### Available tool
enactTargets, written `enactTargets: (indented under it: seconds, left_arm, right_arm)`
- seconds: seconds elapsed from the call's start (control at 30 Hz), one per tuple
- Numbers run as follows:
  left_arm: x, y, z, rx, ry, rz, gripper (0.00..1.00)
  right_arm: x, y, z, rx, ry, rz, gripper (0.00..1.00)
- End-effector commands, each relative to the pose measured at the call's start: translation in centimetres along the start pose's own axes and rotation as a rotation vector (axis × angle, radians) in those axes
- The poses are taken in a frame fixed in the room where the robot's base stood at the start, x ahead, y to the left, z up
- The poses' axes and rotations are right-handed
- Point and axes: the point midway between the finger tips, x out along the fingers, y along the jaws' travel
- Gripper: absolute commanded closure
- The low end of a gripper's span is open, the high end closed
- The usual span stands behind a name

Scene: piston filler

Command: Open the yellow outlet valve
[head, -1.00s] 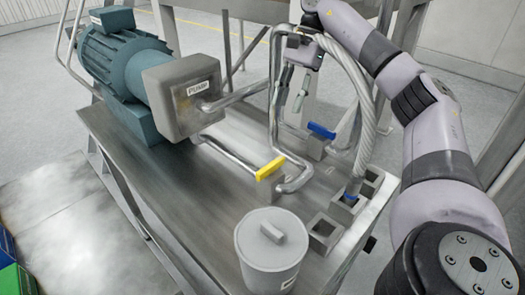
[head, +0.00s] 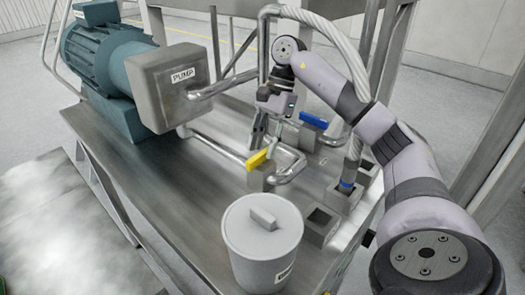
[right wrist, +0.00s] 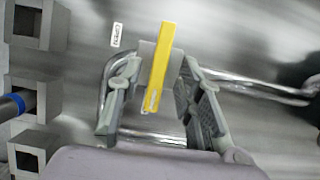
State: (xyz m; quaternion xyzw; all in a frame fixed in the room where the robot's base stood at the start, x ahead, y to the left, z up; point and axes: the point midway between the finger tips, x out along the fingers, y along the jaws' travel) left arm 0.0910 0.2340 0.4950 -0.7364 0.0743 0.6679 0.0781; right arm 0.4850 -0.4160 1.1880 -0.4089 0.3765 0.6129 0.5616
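The yellow outlet valve handle (head: 258,159) sits on a square grey valve body on the steel skid top. My right gripper (head: 267,138) points down just above and behind it. In the right wrist view the yellow handle (right wrist: 158,62) appears in the gap between the two spread fingers (right wrist: 159,85), with space on both sides. The gripper is open and holds nothing; I cannot tell how far above the handle the fingertips are. A small label (right wrist: 117,35), seemingly reading OPEN, lies beside the valve. My left gripper is not in view.
A blue valve handle (head: 313,121) stands right of the gripper. Bent steel pipes (head: 213,147) run to the pump (head: 168,88). A lidded grey bucket (head: 262,240) stands in front. Square sockets (head: 319,224) line the right edge, one holding a blue-banded hose end (head: 346,185).

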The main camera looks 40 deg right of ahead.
Motion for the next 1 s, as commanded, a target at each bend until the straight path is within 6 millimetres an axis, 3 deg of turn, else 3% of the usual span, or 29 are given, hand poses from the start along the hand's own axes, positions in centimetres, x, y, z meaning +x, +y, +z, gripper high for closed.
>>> enactTargets:
  seconds: [0.2, 0.47, 1.0]
  left_arm:
    - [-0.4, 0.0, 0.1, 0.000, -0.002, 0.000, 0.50]
    - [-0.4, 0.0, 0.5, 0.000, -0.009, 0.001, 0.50]
    - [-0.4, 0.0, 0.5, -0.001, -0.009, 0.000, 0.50]
  right_arm:
    - [1.3, 0.1, 0.0, 0.001, 0.000, -0.001, 0.67]
    - [1.4, 0.0, 0.0, 0.000, -0.001, -0.002, 0.67]
    - [1.4, 0.0, 0.0, 0.000, -0.001, -0.002, 1.00]
